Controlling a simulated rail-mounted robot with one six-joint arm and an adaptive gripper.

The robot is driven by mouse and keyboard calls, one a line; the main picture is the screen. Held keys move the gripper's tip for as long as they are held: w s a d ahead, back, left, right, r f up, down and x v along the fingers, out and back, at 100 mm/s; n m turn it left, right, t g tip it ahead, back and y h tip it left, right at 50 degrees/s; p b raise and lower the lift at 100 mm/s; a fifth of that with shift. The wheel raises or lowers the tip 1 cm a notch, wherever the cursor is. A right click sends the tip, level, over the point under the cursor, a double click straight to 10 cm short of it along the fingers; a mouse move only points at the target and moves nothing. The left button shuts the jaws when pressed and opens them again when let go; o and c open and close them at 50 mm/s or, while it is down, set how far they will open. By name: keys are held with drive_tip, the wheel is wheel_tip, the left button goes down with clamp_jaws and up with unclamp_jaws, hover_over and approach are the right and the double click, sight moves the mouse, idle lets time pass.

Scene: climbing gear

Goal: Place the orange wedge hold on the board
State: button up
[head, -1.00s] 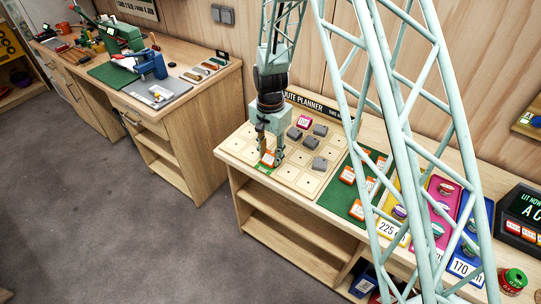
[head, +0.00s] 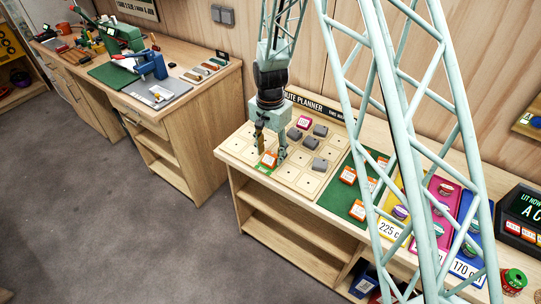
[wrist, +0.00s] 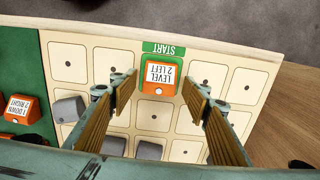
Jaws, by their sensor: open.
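An orange wedge hold (head: 269,160) with a white label sits on the board (head: 230,145), on the front square beside the green START strip. Nothing is held.
Several grey holds (head: 319,164) and a pink hold (head: 304,122) sit on the board. Other orange holds (head: 348,175) lie on the green mat (head: 335,200) to the right. Coloured panels with stacked discs stand farther right. Several board squares are bare.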

sight(271, 156)
wheel_tip(271, 156, up, 11)
drive_tip(key=shift+f, duration=0.2)
idle(0.5)
idle(0.6)
